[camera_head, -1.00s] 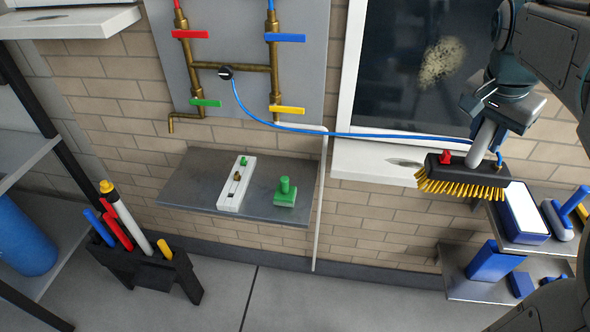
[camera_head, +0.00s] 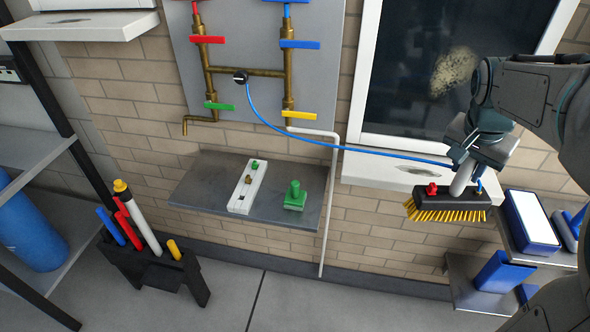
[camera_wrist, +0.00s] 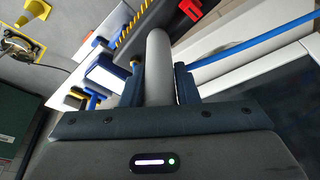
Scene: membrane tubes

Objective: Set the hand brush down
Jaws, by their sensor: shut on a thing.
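The hand brush (camera_head: 449,203) has a dark head with yellow bristles pointing down, a red knob and a grey handle. My gripper (camera_head: 470,165) is shut on the grey handle and holds the brush in the air in front of the wall, below the dark window. In the wrist view, my gripper (camera_wrist: 158,85) has a finger on each side of the grey handle (camera_wrist: 158,62). The brush head shows only in part at the top of that view. A blue hose (camera_head: 345,148) runs from the pipe panel to the brush.
A metal wall shelf (camera_head: 215,170) bears a white fixture (camera_head: 247,187) and a green block (camera_head: 295,196); its left part is bare. At right, shelves hold a blue-rimmed tray (camera_head: 530,221) and a blue box (camera_head: 497,271). A black tool holder (camera_head: 150,268) stands on the floor at left.

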